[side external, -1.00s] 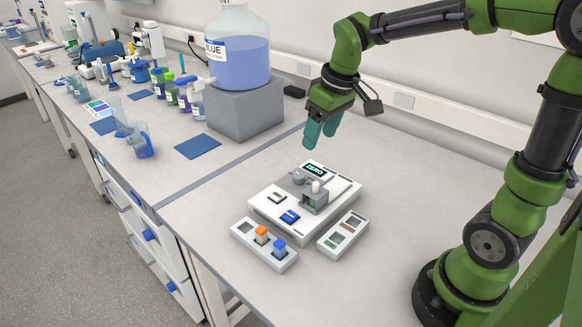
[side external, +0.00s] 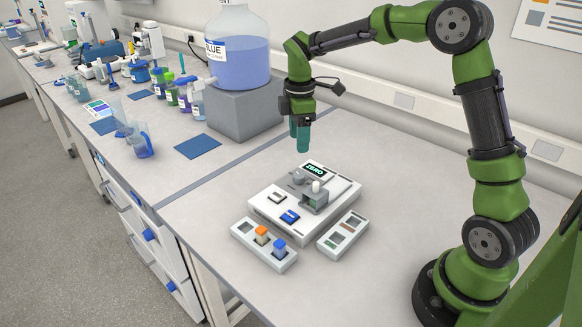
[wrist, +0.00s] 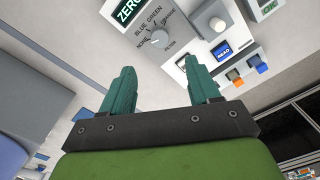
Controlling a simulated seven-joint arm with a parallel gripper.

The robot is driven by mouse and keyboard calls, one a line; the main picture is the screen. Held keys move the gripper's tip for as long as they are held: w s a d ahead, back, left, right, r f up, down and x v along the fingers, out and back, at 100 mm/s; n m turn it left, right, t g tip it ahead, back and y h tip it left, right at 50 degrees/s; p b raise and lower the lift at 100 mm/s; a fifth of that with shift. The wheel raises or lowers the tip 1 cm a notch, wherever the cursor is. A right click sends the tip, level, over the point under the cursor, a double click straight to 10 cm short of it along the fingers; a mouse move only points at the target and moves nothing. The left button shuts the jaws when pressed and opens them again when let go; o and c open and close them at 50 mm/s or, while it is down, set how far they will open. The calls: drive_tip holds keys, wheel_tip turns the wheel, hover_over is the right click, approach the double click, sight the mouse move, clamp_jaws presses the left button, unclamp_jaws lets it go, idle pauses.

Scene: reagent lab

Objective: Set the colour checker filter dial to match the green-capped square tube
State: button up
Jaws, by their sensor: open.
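The colour checker (side external: 262,205) is a white box with a display reading ZERO (side external: 315,168). Its grey filter dial (side external: 298,177) shows in the wrist view (wrist: 159,39), ringed by the labels NONE, BLUE, GREEN and ORANGE; I cannot tell clearly which one it points to. A grey sample holder with a white knob (side external: 316,187) sits beside the dial, with a greenish patch low on its front. No green-capped square tube shows plainly. My gripper (side external: 300,147) is open and empty, above and behind the checker; in the wrist view its fingertips (wrist: 161,66) lie below the dial.
A white rack (side external: 266,256) in front holds an orange-capped tube (side external: 262,234) and a blue-capped tube (side external: 279,246), with one empty slot. A blue READ button (side external: 290,217) is on the checker. A large blue bottle (side external: 238,60) stands behind left.

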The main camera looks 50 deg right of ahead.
sight(298, 175)
wheel_tip(298, 175, down, 11)
drive_tip(key=shift+f, duration=0.1)
idle(0.3)
drive_tip(key=c, duration=1)
